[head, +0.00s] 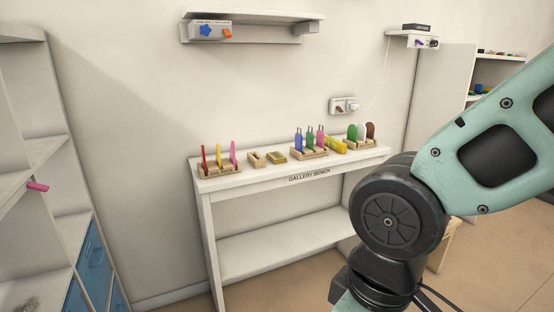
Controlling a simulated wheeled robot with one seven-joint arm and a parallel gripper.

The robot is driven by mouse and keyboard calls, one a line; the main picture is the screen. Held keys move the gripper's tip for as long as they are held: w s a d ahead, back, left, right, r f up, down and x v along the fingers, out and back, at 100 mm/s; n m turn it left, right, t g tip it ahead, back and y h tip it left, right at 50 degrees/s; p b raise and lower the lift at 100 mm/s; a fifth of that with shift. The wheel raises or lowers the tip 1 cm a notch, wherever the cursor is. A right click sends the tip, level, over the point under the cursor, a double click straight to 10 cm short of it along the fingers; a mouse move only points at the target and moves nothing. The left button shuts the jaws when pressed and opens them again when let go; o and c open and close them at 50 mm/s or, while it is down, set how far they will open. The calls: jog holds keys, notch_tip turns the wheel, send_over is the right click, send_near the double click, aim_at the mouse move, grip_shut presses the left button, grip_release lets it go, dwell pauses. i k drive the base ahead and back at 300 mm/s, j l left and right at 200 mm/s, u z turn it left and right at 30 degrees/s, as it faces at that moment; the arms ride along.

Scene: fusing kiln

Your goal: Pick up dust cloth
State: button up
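A bright yellow, rumpled-looking piece (337,145) lies towards the right of the gallery bench (228,186), between two wooden racks. It may be the dust cloth, but it is too small to be sure. A pink item (37,186) sticks out over the edge of a shelf at the far left; I cannot tell what it is. My arm fills the right side of the head view and hides the bench's right leg area. My gripper is out of view.
The bench top holds a rack (221,166) with red, yellow and pink pieces, small wooden blocks (257,158), and two more racks with coloured pieces. A wall shelf (250,17) hangs above. Left shelving (30,172) has blue drawers (94,258). Floor shows at right.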

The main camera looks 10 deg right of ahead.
aim_at(276, 157)
jog(key=i+l+z, duration=0.3)
jog(key=i, duration=0.8)
jog(key=i+j+z, duration=0.1)
jog(key=i+z, duration=0.15)
jog(key=i, duration=0.85)
